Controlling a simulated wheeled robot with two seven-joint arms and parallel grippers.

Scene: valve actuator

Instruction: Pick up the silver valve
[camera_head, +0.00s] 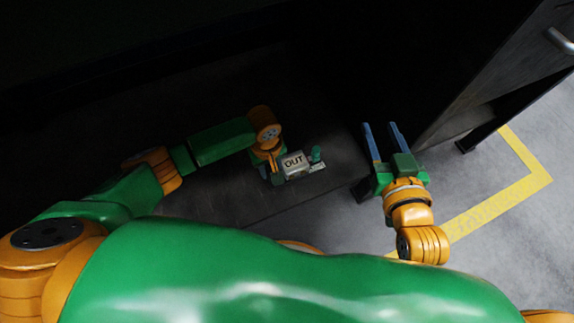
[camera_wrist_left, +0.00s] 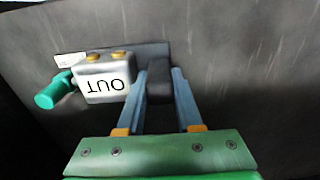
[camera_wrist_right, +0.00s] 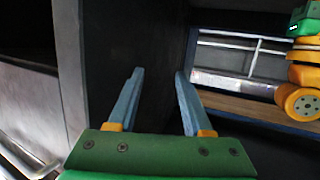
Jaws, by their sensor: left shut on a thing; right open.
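The silver valve (camera_head: 295,164) is a small box-shaped body with an "OUT" label and a teal-green knob at one end. It rests on a dark grey surface near the middle of the head view. In the left wrist view the silver valve (camera_wrist_left: 104,85) shows its label upside down and two brass-coloured fittings. My left gripper (camera_head: 267,168) is at the valve's left end. In the left wrist view its fingers (camera_wrist_left: 160,72) are on either side of a dark block at the end of the valve, shut on it. My right gripper (camera_head: 381,128) is open and empty, right of the valve.
The dark surface (camera_head: 225,195) around the valve is mostly bare. A dark cabinet with a metal handle (camera_head: 561,40) stands at the upper right. A yellow line (camera_head: 497,207) marks the grey floor. A shelf edge (camera_wrist_right: 255,109) shows in the right wrist view.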

